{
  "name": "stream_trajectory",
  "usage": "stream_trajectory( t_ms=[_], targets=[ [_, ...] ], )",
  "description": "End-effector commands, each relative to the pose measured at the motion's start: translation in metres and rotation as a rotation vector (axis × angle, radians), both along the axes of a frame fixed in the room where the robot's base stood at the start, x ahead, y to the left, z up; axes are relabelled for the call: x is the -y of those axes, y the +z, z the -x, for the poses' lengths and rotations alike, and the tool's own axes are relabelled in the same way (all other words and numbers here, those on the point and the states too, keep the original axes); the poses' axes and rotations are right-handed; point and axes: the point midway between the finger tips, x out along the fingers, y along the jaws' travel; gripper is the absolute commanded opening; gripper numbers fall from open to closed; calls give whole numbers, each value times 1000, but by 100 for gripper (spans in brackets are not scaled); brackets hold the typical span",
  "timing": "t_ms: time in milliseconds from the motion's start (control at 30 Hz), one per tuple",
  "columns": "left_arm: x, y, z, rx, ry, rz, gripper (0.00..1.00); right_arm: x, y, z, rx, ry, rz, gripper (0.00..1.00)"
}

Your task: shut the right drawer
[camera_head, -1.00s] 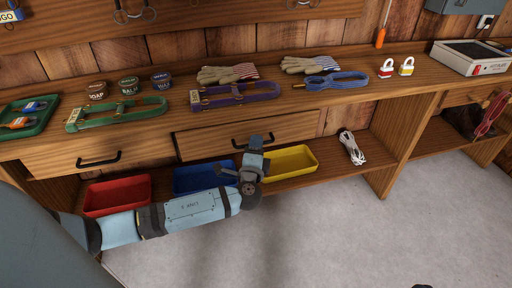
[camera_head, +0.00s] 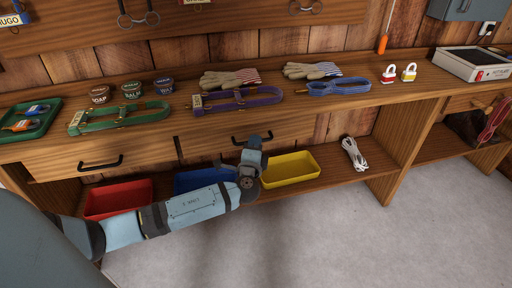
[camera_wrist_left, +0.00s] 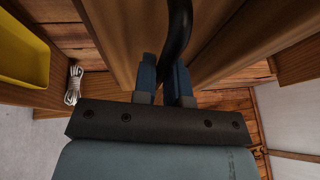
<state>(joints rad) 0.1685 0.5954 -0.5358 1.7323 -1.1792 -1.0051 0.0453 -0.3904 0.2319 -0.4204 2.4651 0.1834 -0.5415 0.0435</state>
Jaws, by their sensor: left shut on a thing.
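The right drawer (camera_head: 212,143) is a wooden drawer under the bench top with a black bar handle (camera_head: 239,140). Its front looks close to flush with the bench; I cannot tell whether a small gap is left. My left gripper (camera_head: 253,138) is at this handle, and its arm crosses in front of the shelf. In the left wrist view the two blue fingers (camera_wrist_left: 163,72) are shut on the black handle (camera_wrist_left: 178,32), with the wooden front beyond. The gripper hides part of the handle and drawer front. My right gripper is out of view.
The left drawer (camera_head: 60,157) is beside it. Red (camera_head: 118,190), blue (camera_head: 200,180) and yellow (camera_head: 291,169) bins and a white cord (camera_head: 353,153) lie on the shelf below. Halters, tins and gloves are on the bench top (camera_head: 350,100). The floor in front is clear.

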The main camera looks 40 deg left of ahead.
Motion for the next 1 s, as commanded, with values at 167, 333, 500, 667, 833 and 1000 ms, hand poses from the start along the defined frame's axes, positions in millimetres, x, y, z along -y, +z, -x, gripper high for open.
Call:
stream_trajectory(
  t_ms=[167, 333, 500, 667, 833, 1000],
  targets=[
    [-4, 2, -2, 3, 6, -3, 33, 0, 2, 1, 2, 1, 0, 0],
    [-3, 2, -1, 3, 5, -2, 38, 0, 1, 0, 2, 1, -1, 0],
    [-1, 1, 1, 2, 4, -1, 38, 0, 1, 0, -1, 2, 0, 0],
    [8, -1, 18, -1, 2, 1, 38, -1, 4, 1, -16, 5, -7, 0],
    [24, -7, 52, -3, 3, 1, 38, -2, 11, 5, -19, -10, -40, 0],
    [41, -14, 85, -1, 4, 0, 38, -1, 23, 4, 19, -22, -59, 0]
  ],
)
